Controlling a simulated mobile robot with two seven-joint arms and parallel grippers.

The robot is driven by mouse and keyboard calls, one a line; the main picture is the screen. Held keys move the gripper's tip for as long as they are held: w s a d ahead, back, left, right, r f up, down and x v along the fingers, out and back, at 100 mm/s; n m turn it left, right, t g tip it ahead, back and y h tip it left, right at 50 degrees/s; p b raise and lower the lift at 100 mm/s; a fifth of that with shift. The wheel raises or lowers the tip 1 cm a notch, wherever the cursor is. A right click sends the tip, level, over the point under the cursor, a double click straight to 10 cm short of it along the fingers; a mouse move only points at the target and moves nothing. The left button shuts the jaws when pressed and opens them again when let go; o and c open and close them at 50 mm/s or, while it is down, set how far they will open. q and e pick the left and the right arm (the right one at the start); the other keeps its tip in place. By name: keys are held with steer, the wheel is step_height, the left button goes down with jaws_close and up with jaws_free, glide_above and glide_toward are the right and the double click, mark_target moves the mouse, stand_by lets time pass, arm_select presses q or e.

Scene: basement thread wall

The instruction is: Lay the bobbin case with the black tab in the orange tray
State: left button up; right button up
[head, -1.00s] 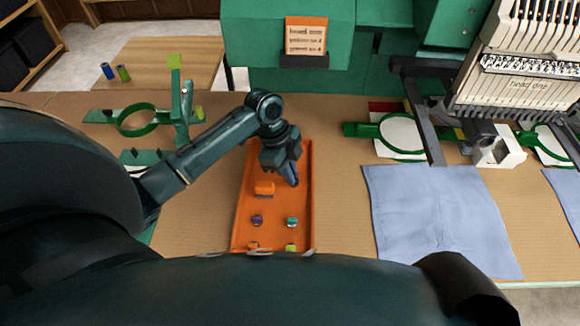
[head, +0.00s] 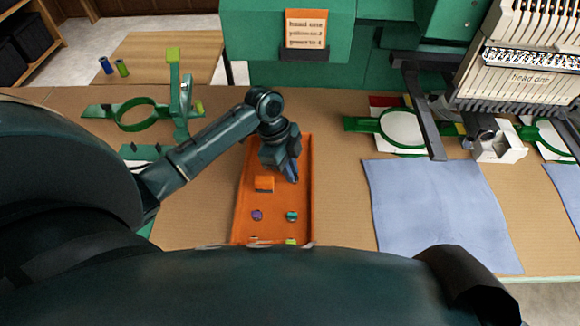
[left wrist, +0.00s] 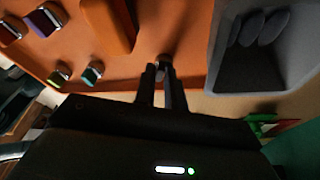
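The orange tray (head: 243,205) lies lengthwise on the table in the head view, and its floor also shows in the left wrist view (left wrist: 190,55). My left gripper (head: 293,180) is low over the right side of the tray. In the left wrist view its two dark fingers (left wrist: 160,80) are close together, with a small silvery piece, seemingly the bobbin case (left wrist: 162,71), between their tips. Its tab cannot be made out. I cannot tell whether the piece touches the tray floor. My right gripper is not in view.
An orange block (head: 264,184), a purple bobbin (head: 257,215) and a teal bobbin (head: 292,216) are in the tray. A grey box-like thing (left wrist: 218,50) with dark ovals shows in the left wrist view. Blue cloth (head: 435,210) lies right; a green hoop stand (head: 180,95) stands left.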

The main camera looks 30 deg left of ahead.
arm_select(q)
steer(key=o, duration=0.4)
steer(key=v, duration=1.3)
steer(key=shift+r+b, duration=0.15)
steer(key=shift+b, duration=0.2)
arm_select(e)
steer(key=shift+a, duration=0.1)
